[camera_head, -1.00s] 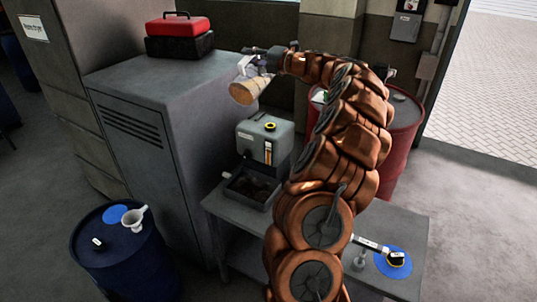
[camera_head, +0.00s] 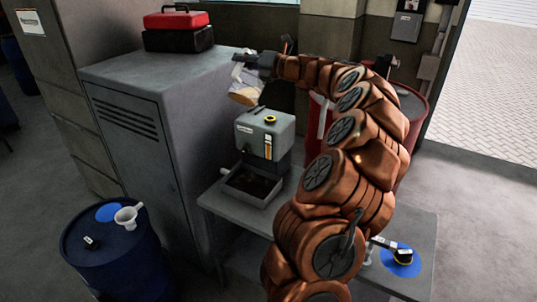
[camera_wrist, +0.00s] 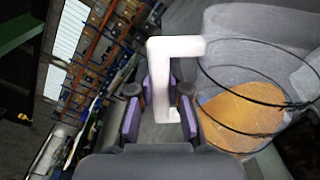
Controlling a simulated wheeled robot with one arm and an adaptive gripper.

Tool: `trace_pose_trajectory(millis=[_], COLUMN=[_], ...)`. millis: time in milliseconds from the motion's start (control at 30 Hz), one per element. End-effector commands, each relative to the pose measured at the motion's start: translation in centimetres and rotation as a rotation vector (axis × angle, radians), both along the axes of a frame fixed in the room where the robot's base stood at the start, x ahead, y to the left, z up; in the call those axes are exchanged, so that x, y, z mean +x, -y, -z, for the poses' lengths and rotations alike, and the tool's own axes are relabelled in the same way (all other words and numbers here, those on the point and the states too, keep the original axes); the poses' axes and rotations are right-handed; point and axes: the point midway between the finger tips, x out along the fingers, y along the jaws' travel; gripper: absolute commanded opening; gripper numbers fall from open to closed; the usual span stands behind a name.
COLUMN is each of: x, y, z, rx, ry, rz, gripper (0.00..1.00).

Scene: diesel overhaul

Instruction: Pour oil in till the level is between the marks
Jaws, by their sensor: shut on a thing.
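My gripper (camera_wrist: 160,108) is shut on the white handle (camera_wrist: 172,75) of a clear measuring jug (camera_wrist: 262,60). Amber oil (camera_wrist: 243,118) lies in the jug. In the head view the jug (camera_head: 246,88) hangs tilted in the air, above and a little left of the grey tank (camera_head: 258,130). The tank has a yellow-ringed filler opening (camera_head: 271,119) on top and an upright level gauge (camera_head: 268,147) on its front. The gauge's level and marks are too small to read. No oil stream shows.
A grey tray (camera_head: 250,188) sits before the tank on the bench (camera_head: 220,204). A grey cabinet (camera_head: 150,130) stands close left, with a red toolbox (camera_head: 177,28) on top. A white funnel (camera_head: 128,217) stands on a blue barrel (camera_head: 120,265). A black cap (camera_head: 403,256) lies on a blue disc.

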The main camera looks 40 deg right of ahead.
Motion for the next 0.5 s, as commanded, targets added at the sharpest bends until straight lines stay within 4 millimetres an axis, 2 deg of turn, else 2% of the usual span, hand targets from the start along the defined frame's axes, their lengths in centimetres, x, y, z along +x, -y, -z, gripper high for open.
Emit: trace_pose_trajectory(millis=[167,500], x=[-0.1,-0.3], y=[-0.3,-1.1], z=[0.5,4.0], rx=[-0.034,-0.222], ry=[0.013,0.069], rz=[0.001,0.002], gripper=[0.00,0.00])
